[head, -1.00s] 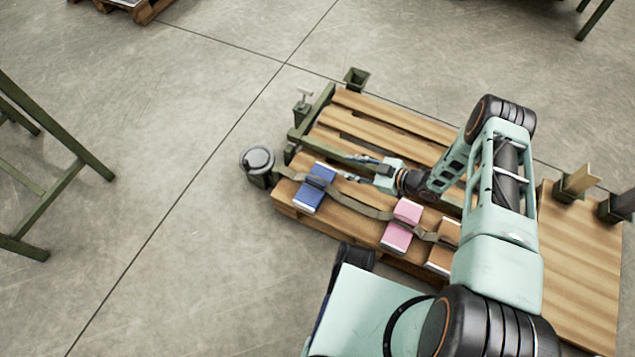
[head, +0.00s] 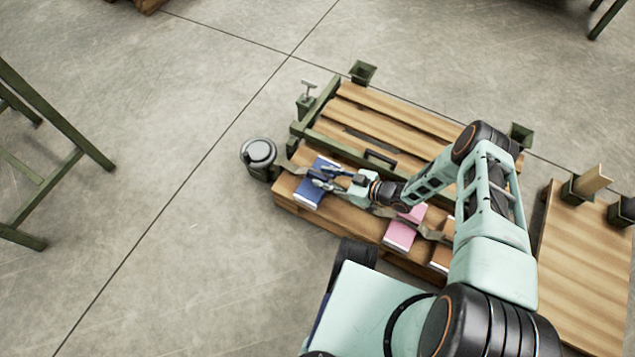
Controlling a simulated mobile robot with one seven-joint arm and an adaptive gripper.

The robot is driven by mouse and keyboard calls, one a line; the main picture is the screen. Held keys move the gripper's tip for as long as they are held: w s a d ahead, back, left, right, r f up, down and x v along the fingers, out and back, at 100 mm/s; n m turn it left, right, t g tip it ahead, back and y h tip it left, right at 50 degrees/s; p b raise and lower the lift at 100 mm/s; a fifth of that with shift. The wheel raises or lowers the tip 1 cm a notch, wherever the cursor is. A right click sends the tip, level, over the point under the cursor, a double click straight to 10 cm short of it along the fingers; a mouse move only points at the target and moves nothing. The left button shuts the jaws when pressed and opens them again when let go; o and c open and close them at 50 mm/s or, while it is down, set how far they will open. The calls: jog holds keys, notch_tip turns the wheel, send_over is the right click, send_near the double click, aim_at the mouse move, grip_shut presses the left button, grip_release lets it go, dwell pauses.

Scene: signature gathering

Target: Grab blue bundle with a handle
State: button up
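The blue bundle (head: 308,194) lies on the left end of the front wooden ledge, with a tan strap running across it. My gripper (head: 318,178) is over the right and upper part of the blue bundle, coming from the right. Its two dark fingers look spread apart. I cannot tell whether they touch the bundle or the strap. The fingers hide part of the bundle's middle and any handle there.
An orange-brown bundle (head: 441,258) is further right. A grey round-topped canister (head: 260,153) stands left of the pallet (head: 385,128). Green posts rise at the pallet's corners.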

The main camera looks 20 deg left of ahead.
aim_at(320, 176)
jog(key=x, duration=0.3)
jog(key=shift+a+b, duration=0.1)
jog(key=shift+b, duration=0.25)
grip_shut()
jog(key=shift+r, duration=0.1)
